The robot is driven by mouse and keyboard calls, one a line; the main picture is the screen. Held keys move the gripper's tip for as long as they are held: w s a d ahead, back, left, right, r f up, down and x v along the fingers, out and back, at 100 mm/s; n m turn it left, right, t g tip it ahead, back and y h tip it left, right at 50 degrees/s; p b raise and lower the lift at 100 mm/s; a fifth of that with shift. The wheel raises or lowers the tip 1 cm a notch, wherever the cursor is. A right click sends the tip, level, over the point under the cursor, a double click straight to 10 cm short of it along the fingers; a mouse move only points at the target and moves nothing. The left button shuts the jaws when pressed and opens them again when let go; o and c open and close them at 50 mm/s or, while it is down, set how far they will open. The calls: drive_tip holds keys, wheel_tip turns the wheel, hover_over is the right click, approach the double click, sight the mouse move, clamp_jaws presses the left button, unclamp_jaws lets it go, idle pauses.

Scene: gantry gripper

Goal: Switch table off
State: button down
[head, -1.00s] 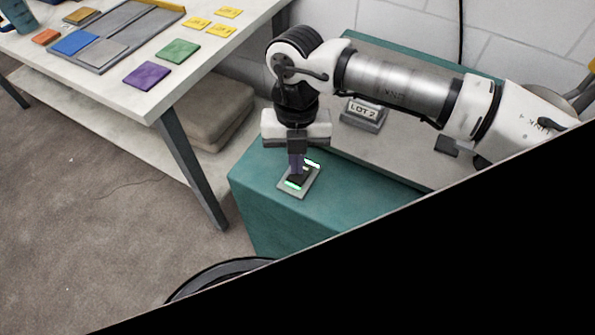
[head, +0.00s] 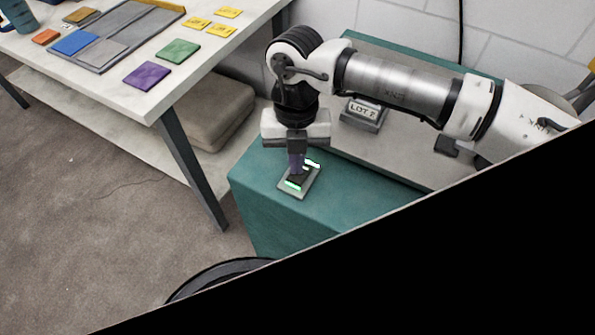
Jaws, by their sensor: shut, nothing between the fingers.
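A switch (head: 300,187) with a pale grey plate lies flat on the teal cabinet top (head: 340,202). Green lit strips show at its near and far ends. My gripper (head: 297,173) points straight down with its fingers shut and empty, over the middle of the switch. The fingertips are at or just above a dark part of it; I cannot tell whether they touch. The fingers hide part of the switch. The table (head: 110,98) stands to the left, with coloured tiles on its top.
A sign reading LOT 7 (head: 362,112) stands behind my gripper on a grey surface. A purple tile (head: 147,76) and a green tile (head: 178,51) lie near the table's right edge. The teal top right of the switch is clear.

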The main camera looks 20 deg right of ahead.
drive_tip(key=shift+f+b, duration=1.35)
drive_tip(key=shift+b, duration=0.15)
idle(0.7)
drive_tip(key=shift+r, duration=0.15)
drive_tip(key=shift+r+p, duration=1.9)
drive_tip(key=shift+r, duration=1.5)
